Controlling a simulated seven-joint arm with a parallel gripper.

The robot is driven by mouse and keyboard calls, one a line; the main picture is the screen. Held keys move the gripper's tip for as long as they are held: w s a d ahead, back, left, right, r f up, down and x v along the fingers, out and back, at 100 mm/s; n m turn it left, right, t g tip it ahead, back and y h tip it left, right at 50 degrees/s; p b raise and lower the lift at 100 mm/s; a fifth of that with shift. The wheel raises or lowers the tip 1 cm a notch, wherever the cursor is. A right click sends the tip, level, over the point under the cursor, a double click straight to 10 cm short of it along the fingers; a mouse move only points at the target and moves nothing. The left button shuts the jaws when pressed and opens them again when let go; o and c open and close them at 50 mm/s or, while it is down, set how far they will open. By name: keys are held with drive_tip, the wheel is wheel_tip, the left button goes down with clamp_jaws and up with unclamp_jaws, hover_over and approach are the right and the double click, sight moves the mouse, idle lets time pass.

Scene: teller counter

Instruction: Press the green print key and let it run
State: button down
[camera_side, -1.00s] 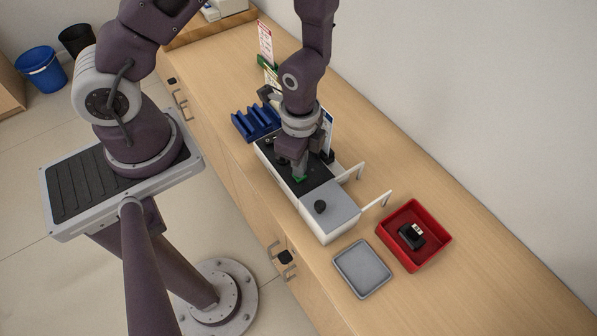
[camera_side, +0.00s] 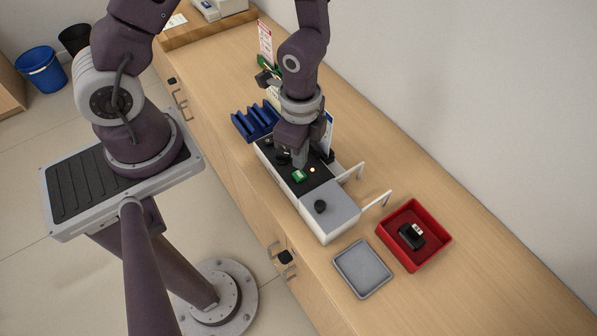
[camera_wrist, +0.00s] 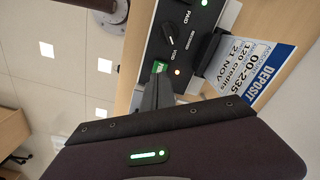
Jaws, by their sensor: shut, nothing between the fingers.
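The green print key (camera_side: 299,176) sits on the black panel of a white machine (camera_side: 318,222) on the counter. It also shows in the wrist view (camera_wrist: 158,67), just beyond my fingertips. An amber light (camera_side: 312,170) glows beside the key; the wrist view also shows this light (camera_wrist: 178,72) lit. My gripper (camera_side: 303,165) is shut and empty, its tips close behind the key and apart from it in the side view. A dark selector knob (camera_wrist: 169,36) stands among the words PAID, RECEIVED and VOID. My arm hides part of the panel.
A grey tray (camera_side: 346,272) and a red tray (camera_side: 441,246) holding a black stamp-like item (camera_side: 409,237) lie at the right. A blue rack (camera_side: 243,127) stands behind the machine. A DEPOSIT card (camera_wrist: 258,72) stands beside it. White rails (camera_side: 376,202) stick out from its side.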

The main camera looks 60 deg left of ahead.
wheel_tip(320, 180, up, 5)
drive_tip(key=shift+f, duration=0.1)
idle(0.3)
wheel_tip(320, 180, up, 8)
drive_tip(key=r+n+t+y, duration=0.1)
drive_tip(key=n+t+y, duration=0.1)
drive_tip(key=n, duration=0.1)
hover_over(299, 174)
drive_tip(key=a, duration=0.4)
drive_tip(key=s+r+n+t+h, duration=0.2)
drive_tip(key=s+r+n, duration=0.7)
drive_tip(key=r, duration=0.5)
drive_tip(key=shift+s+a+t, duration=0.35)
drive_tip(key=shift+s+t, duration=0.2)
drive_tip(key=shift+t, duration=0.25)
